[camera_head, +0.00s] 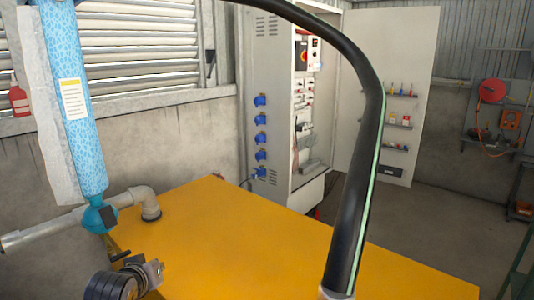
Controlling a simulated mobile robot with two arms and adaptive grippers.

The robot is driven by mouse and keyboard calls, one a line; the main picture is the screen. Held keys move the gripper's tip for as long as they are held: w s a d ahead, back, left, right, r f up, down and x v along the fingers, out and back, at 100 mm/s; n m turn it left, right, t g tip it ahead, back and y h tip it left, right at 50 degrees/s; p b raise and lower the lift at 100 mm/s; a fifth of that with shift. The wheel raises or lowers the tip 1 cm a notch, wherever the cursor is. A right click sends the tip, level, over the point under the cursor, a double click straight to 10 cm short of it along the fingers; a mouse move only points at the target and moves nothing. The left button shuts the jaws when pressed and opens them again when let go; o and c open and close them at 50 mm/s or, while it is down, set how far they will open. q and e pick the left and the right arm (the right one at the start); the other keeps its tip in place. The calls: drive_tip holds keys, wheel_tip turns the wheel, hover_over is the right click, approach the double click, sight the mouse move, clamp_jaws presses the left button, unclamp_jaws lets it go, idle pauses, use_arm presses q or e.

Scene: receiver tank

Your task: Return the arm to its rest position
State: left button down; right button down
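Neither of my grippers, nor any arm that I can make out for certain, shows in the head view. A thick black hose (374,118) with a green stripe arcs across the picture from the top and comes down at the right of the yellow surface (240,240). A ribbed dark round part with a metal fitting (122,280) shows at the bottom left, cut off by the edge; I cannot tell what it belongs to.
A blue patterned column (78,110) with a label stands at the left, beside a grey pipe elbow (145,200). An open electrical cabinet (270,100) with blue sockets stands behind. A red reel (492,91) hangs at the right. The concrete floor (430,225) at the right looks clear.

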use_arm(q)
drive_tip(key=s+d+f+m+g, duration=0.3)
drive_tip(key=s+f, duration=1)
drive_tip(key=s, duration=0.1)
drive_tip(key=s+d+f+m+g+h, duration=0.1)
drive_tip(key=s+f+m+g, duration=0.15)
drive_tip(key=s, duration=0.75)
drive_tip(key=s+d+f+m+g, duration=0.15)
drive_tip(key=s+f, duration=0.25)
drive_tip(key=s, duration=0.7)
wheel_tip(320, 180, down, 33)
drive_tip(key=g+b, duration=0.2)
drive_tip(key=b, duration=0.4)
drive_tip(key=s+a+f+b, duration=0.1)
drive_tip(key=s+f+b, duration=0.1)
drive_tip(key=s+f, duration=0.6)
drive_tip(key=s+a+f+g+b, duration=0.1)
drive_tip(key=s+a+f+b, duration=0.1)
drive_tip(key=s+f, duration=0.7)
wheel_tip(320, 180, down, 4)
drive_tip(key=shift+s+r+n+b, duration=0.2)
drive_tip(key=shift+s+n+b, duration=0.1)
drive_tip(key=shift+b, duration=0.15)
drive_tip(key=shift+a, duration=0.15)
drive_tip(key=shift+w+d, duration=0.1)
drive_tip(key=shift+d, duration=0.15)
